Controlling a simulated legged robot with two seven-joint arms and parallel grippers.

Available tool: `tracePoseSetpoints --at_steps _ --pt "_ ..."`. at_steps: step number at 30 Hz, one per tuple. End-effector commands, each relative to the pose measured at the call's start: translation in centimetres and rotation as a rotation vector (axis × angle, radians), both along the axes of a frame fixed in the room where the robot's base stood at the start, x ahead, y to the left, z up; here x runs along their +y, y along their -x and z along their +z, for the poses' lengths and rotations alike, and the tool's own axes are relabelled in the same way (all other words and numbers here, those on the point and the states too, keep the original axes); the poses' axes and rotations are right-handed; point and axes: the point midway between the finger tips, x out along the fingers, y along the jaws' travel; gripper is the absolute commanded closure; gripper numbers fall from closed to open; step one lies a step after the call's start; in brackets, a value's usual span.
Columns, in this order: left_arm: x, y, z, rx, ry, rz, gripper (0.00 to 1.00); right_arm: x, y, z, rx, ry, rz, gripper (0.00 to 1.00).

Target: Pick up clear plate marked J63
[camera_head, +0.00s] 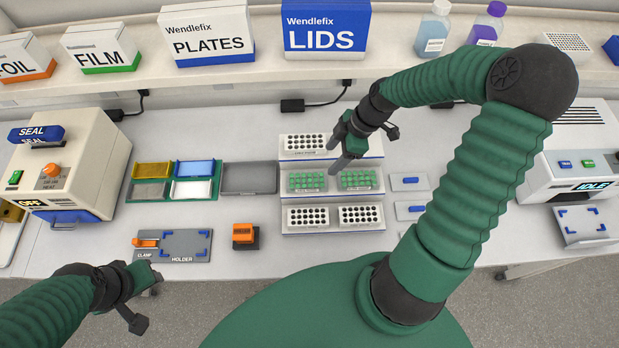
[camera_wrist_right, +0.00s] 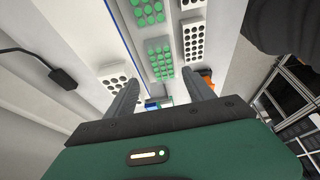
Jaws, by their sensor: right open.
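A tiered white rack (camera_head: 334,228) holds several well plates. One pale plate with dark wells (camera_head: 303,142) is on the top tier. Green-filled plates, one on the left (camera_head: 307,182) and one on the right (camera_head: 357,180), are on the middle tier. Two more pale plates, left (camera_head: 308,216) and right (camera_head: 360,215), are on the bottom tier. I cannot read J63 on any plate. My right gripper (camera_head: 341,151) is open and empty above the rack's upper right. In the wrist view, its fingers (camera_wrist_right: 160,92) point toward the plates. My left gripper (camera_head: 148,276) is near the table's front edge; its jaws are unclear.
A sealer (camera_head: 80,165) stands at the left and a machine reading IDLE (camera_head: 570,165) at the right. The holder (camera_head: 186,246) and orange block (camera_head: 243,234) lie front left. Coloured trays (camera_head: 173,190) are left of the rack. A shelf with boxes (camera_head: 206,35) runs behind.

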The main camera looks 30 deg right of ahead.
Motion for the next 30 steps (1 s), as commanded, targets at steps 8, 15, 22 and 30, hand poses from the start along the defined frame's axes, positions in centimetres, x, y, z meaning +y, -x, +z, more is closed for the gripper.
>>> tracePoseSetpoints --at_steps 8,15,22,30 --pt "0.0 0.0 0.8 -0.001 0.0 0.001 0.64 2.4 -1.4 -6.0 0.003 -0.002 0.0 0.38" --pt "0.0 0.0 2.4 -0.001 0.0 0.001 0.64 3.7 -1.7 -8.2 0.004 -0.002 0.0 0.38" --pt "0.0 0.0 3.4 -0.001 0.0 0.0 0.64 4.7 -2.5 -11.5 0.002 0.001 -0.003 0.38" --pt "0.0 0.0 3.2 -0.001 0.0 0.001 0.64 4.8 -2.5 -11.6 0.001 0.003 -0.004 0.49"
